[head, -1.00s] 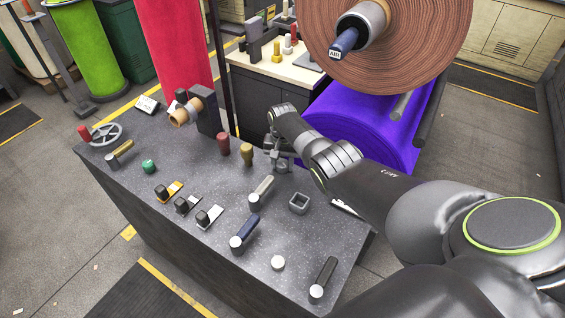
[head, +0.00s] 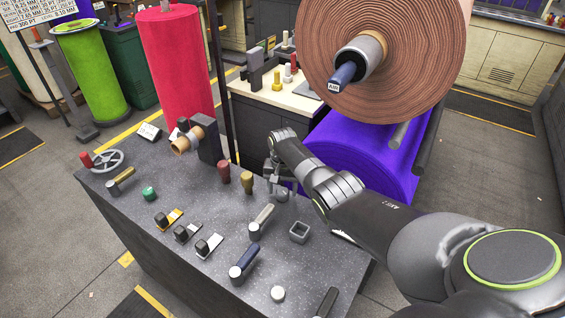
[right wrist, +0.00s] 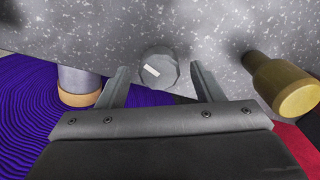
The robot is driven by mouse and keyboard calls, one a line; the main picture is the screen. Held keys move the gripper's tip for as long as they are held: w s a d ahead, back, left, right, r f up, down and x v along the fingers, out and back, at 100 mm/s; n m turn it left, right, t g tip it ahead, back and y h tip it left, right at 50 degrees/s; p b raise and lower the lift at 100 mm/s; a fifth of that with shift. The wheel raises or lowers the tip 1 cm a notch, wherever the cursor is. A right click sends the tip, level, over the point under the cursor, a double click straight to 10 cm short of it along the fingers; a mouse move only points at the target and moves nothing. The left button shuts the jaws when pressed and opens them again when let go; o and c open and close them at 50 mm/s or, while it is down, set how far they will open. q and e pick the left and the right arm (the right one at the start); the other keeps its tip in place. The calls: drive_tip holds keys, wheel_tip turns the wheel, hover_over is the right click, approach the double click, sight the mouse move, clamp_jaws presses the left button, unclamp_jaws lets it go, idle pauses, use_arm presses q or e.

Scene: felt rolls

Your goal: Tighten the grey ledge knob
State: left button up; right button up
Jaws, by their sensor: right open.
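The grey ledge knob (right wrist: 158,72) is a faceted round knob with a small pale mark on its face, on the speckled dark ledge. In the right wrist view it sits between the tips of my right gripper (right wrist: 159,76), whose two fingers are spread with a gap on each side of it. In the head view the knob (head: 281,195) shows just below my right gripper (head: 281,183), near the ledge's far edge. Whether the fingers reach down around the knob or hang above it, I cannot tell. My left gripper is out of view.
The ledge (head: 190,262) carries a yellow knob (head: 246,181), a red knob (head: 224,172), a grey-handled lever (head: 263,216), a square socket (head: 299,231) and several switches.

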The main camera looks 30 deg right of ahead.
sight(283, 191)
wheel_tip(283, 191, up, 16)
idle(0.4)
drive_tip(key=shift+f, duration=0.1)
idle(0.4)
